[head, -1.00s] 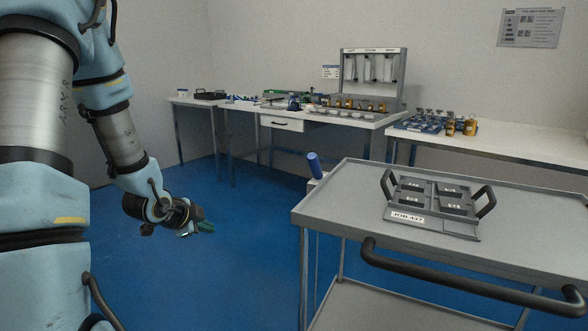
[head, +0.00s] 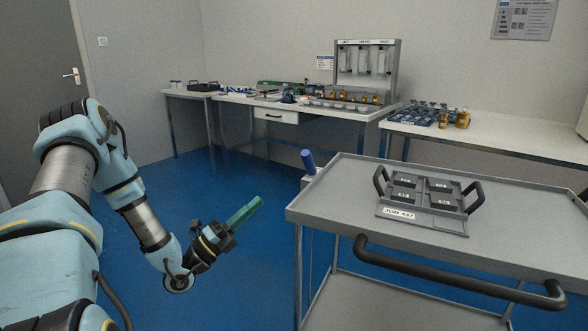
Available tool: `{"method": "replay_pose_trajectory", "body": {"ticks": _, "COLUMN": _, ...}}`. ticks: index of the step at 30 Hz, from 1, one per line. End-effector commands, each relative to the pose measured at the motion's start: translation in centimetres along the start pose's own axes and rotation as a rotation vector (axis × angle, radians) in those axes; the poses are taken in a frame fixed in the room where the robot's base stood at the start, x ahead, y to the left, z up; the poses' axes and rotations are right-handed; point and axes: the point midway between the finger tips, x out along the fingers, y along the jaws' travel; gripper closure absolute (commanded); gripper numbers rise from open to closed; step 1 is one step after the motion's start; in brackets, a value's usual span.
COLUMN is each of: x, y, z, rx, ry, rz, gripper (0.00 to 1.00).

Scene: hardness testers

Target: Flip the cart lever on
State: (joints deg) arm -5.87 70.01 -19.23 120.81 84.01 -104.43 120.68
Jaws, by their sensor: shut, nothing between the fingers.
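The grey cart (head: 345,185) stands at the right, with a black push handle (head: 450,275) along its near side. A blue-topped lever (head: 308,160) sticks up at the cart's far left corner, leaning a little to the left. My gripper (head: 258,202) has green fingers that are shut and empty. It is over the blue floor, left of the cart and nearer to me than the lever, apart from both. The lever's base is partly hidden behind the cart's corner.
A grey tray (head: 415,222) with black handles and several dark blocks lies on the cart. Benches with equipment line the back wall, including a white table (head: 345,116) with a rack (head: 366,70). The blue floor (head: 250,255) between my arm and the cart is clear.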

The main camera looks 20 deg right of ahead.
Motion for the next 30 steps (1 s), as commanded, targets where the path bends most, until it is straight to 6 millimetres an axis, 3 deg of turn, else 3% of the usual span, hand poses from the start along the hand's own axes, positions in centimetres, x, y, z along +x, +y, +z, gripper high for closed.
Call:
{"method": "replay_pose_trajectory", "body": {"ticks": 11, "x": 0.8, "y": 0.0, "z": 0.0, "rx": -0.001, "ry": 0.002, "rz": 0.003, "gripper": 1.00}}
{"method": "replay_pose_trajectory", "body": {"ticks": 30, "x": 12.3, "y": -0.1, "z": 0.0, "rx": -0.002, "ry": 0.002, "rz": 0.003, "gripper": 1.00}}
